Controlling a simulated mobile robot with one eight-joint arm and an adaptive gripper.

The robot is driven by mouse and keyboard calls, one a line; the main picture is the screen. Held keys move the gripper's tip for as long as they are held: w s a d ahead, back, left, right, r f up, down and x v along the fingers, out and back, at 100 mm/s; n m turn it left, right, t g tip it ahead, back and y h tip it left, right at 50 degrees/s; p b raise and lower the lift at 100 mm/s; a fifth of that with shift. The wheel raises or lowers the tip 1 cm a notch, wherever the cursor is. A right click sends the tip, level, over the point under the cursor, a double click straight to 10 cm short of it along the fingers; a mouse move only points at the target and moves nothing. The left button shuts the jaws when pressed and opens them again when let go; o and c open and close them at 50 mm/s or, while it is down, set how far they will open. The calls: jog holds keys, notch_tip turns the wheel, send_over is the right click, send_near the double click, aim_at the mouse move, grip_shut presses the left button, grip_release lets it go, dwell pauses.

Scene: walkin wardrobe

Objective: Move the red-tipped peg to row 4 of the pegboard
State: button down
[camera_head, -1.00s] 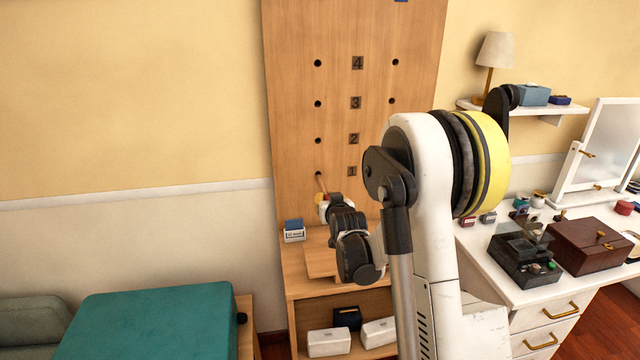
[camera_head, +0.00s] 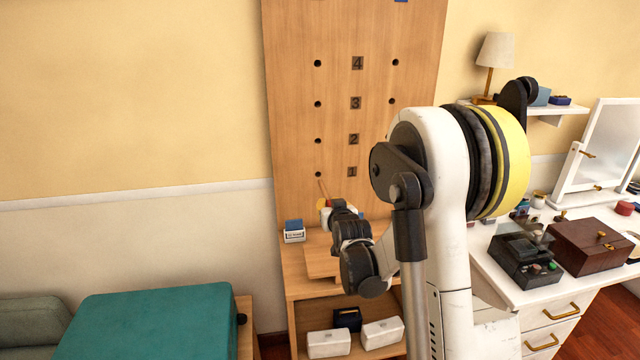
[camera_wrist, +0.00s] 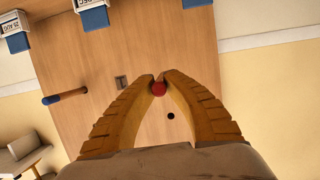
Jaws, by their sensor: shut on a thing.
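The tall wooden pegboard (camera_head: 290,110) has rows of dark holes either side of number plates 1 to 4, with 4 (camera_head: 358,63) highest. My gripper (camera_head: 323,204) is in front of the lower left of the board. In the wrist view its orange fingers (camera_wrist: 159,82) are shut on the red-tipped peg (camera_wrist: 159,90), whose round red end faces the camera. In the head view the peg's wooden shaft (camera_head: 323,188) points up toward the left row 1 hole (camera_head: 318,174), and its end looks just clear of the hole. The fingers partly hide the peg.
A blue-tipped peg (camera_wrist: 65,97) sticks out of the board in the wrist view. A blue-and-white block (camera_head: 294,231) stands on the ledge below. White boxes (camera_head: 328,343) lie on the lower shelf. A teal bench (camera_head: 150,320) is left; a white dressing table (camera_head: 490,265) is right.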

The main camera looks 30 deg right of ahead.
jog(key=s+r+p, duration=0.1)
jog(key=r+p, duration=1.6)
jog(key=r, duration=0.1)
jog(key=s+r+p, duration=0.2)
jog(key=r+p, duration=1.5)
jog(key=r, duration=0.1)
jog(key=shift+s+a, duration=0.25)
jog(key=shift+a, duration=0.2)
jog(key=shift+b, duration=0.45)
jog(key=shift+w+d+r+b, duration=0.1)
jog(key=shift+w+d, duration=0.15)
jog(key=shift+w, duration=0.7)
jog(key=shift+w+d+b, duration=0.1)
jog(key=shift+w+d, duration=0.2)
jog(key=shift+w, duration=0.6)
jog(key=shift+w+d+r+b, duration=0.1)
jog(key=shift+w+d, duration=0.15)
jog(key=shift+w, duration=0.7)
jog(key=shift+m, duration=0.5)
jog(key=shift+b, duration=0.65)
